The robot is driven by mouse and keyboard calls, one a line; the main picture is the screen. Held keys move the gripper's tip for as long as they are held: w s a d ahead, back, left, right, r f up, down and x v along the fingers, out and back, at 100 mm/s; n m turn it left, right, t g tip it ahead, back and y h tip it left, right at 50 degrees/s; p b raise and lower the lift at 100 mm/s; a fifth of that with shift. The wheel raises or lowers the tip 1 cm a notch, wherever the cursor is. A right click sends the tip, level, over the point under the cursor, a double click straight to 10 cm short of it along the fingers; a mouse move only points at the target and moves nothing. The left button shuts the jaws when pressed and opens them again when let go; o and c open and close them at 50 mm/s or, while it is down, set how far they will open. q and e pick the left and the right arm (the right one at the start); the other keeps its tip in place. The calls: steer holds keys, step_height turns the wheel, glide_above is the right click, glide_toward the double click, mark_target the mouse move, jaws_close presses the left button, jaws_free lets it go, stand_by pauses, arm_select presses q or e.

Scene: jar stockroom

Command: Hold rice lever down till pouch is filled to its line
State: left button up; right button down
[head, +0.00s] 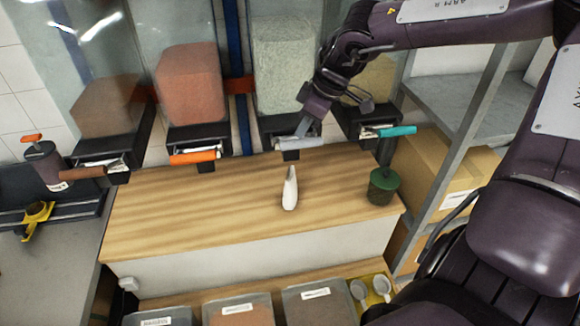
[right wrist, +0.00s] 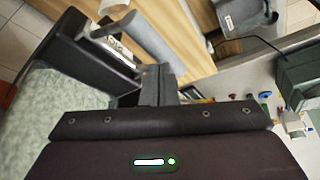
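The rice dispenser (head: 283,75), a clear hopper of pale grains, stands on the back wall with a grey lever (head: 300,143) at its front. The lever also shows in the right wrist view (right wrist: 150,38). My right gripper (head: 303,124) reaches down from the upper right to the lever. Its fingers (right wrist: 159,84) look shut together, close at the lever; whether they touch it is unclear. A white pouch (head: 290,190) stands upright on the wooden counter below the dispenser. Its fill line and fill level cannot be made out. My left gripper is not in view.
Neighbouring dispensers have brown (head: 83,173), orange (head: 195,157) and teal (head: 396,131) levers. A green canister (head: 383,186) stands at the counter's right end. Labelled bins (head: 238,312) sit below the front. The counter (head: 190,215) left of the pouch is clear.

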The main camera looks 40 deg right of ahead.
mark_target(304, 140)
steer(key=shift+f+b, duration=2.45)
steer(key=shift+f, duration=0.95)
steer(key=shift+r, duration=0.15)
stand_by(2.0)
steer(key=shift+r+p, duration=1.15)
steer(key=shift+r, duration=0.15)
steer(key=shift+f, duration=0.1)
stand_by(1.0)
